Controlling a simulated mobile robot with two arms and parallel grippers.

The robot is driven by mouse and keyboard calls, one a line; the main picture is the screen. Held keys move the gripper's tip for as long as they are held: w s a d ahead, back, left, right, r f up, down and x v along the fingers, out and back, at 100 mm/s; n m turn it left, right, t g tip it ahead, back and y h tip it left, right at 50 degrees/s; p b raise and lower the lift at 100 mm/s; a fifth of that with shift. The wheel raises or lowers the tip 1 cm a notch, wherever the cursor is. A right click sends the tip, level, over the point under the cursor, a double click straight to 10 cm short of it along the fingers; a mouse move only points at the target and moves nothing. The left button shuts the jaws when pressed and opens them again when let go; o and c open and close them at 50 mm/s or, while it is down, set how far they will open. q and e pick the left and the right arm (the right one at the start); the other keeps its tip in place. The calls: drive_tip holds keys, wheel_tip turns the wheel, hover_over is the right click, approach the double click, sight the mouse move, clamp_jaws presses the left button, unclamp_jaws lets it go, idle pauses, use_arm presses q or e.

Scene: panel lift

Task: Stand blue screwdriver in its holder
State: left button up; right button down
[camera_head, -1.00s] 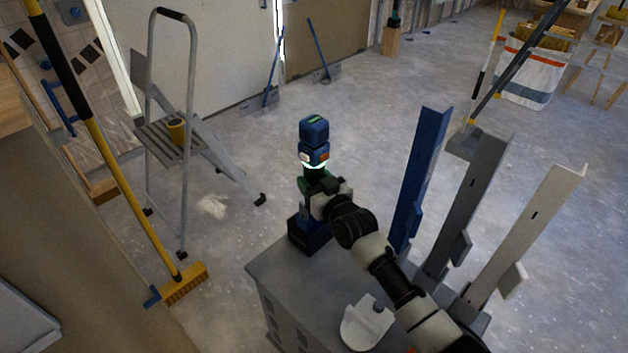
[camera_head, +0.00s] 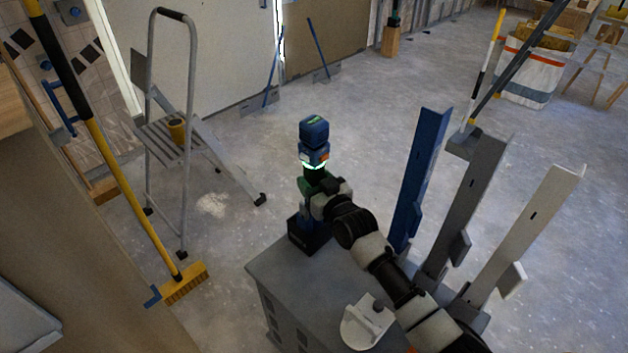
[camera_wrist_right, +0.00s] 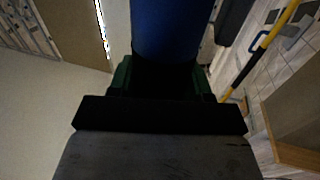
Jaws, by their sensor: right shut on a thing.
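The blue screwdriver (camera_head: 314,130) stands upright in the head view, with a blue block on top and a glowing ring below it. My right gripper (camera_head: 310,187), with green fingers, is shut on its body. A blue part also shows between the fingers in the right wrist view (camera_wrist_right: 170,30). A dark blue, box-like base (camera_head: 308,238), which may be the holder, is under the tool at the cabinet's far left corner. The gripper hides part of the join, so I cannot tell how the tool and base meet. My left gripper is not in view.
The grey cabinet (camera_head: 290,272) carries a white rounded piece (camera_head: 366,324) with a knob. Blue (camera_head: 420,175), grey (camera_head: 468,205) and white (camera_head: 525,235) upright channels stand at its right. A step ladder (camera_head: 165,140) and a yellow broom (camera_head: 182,285) stand left.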

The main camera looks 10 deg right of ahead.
drive_tip(key=shift+r, duration=0.1)
drive_tip(key=shift+c, duration=2.4)
unclamp_jaws()
drive_tip(key=shift+o, duration=0.7)
drive_tip(key=shift+s+f, duration=0.1)
drive_tip(key=shift+f, duration=0.2)
drive_tip(key=o, duration=0.3)
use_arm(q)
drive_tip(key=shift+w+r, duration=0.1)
use_arm(e)
drive_tip(key=shift+o, duration=0.2)
drive_tip(key=shift+r, duration=0.1)
drive_tip(key=shift+r, duration=0.1)
drive_tip(key=shift+s+d, duration=0.1)
drive_tip(key=shift+s, duration=0.15)
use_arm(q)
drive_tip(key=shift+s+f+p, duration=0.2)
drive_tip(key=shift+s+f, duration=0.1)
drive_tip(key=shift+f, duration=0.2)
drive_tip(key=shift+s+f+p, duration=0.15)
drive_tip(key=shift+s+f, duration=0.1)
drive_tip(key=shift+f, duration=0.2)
use_arm(e)
drive_tip(key=shift+s, duration=0.15)
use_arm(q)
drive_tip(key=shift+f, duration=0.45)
use_arm(e)
drive_tip(key=shift+s+d, duration=0.15)
drive_tip(key=shift+s, duration=0.1)
